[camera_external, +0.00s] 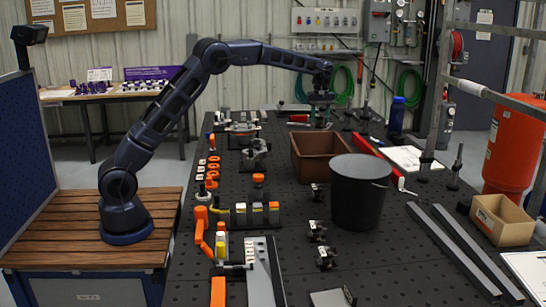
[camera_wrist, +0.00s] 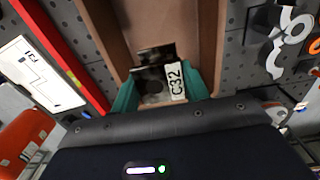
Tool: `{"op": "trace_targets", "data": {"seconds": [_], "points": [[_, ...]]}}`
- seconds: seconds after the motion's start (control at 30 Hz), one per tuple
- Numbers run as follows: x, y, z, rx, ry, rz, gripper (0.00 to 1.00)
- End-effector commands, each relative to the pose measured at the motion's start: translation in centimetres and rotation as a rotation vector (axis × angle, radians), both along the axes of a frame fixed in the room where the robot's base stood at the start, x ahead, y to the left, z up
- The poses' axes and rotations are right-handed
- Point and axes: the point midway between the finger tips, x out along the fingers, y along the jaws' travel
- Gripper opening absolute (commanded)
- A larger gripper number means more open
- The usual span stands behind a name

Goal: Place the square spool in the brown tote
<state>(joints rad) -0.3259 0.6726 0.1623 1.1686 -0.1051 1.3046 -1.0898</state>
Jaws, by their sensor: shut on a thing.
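The brown tote (camera_external: 328,168) stands open on the black perforated table, left of a black bucket. It also shows in the wrist view (camera_wrist: 97,22), beyond my fingers. My gripper (camera_external: 320,100), with teal fingers, is above and just behind the tote's far side. In the wrist view my gripper (camera_wrist: 158,88) is shut on the square spool (camera_wrist: 152,72), a dark square piece. A white label reading C32 (camera_wrist: 176,80) shows beside it. The spool's lower part is hidden, and the tote's floor is hidden in the external view.
The tall black bucket (camera_external: 359,195) is close at the tote's right front. A red bar (camera_external: 366,145) and white sheet lie along its right side. Orange rings (camera_external: 213,172) and fixtures stand at left. A blue bottle (camera_external: 397,115) stands at the back right.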

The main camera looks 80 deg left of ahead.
Motion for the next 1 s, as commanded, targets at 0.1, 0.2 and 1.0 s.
{"op": "trace_targets", "data": {"seconds": [0.1, 0.2, 1.0], "points": [[0.0, 0.0, -2.0, -0.002, 0.003, 0.000, 0.17], [0.0, 0.0, -4.2, -0.002, 0.004, 0.000, 0.17], [0.0, 0.0, -16.0, -0.001, 0.001, 0.000, 0.17]]}}
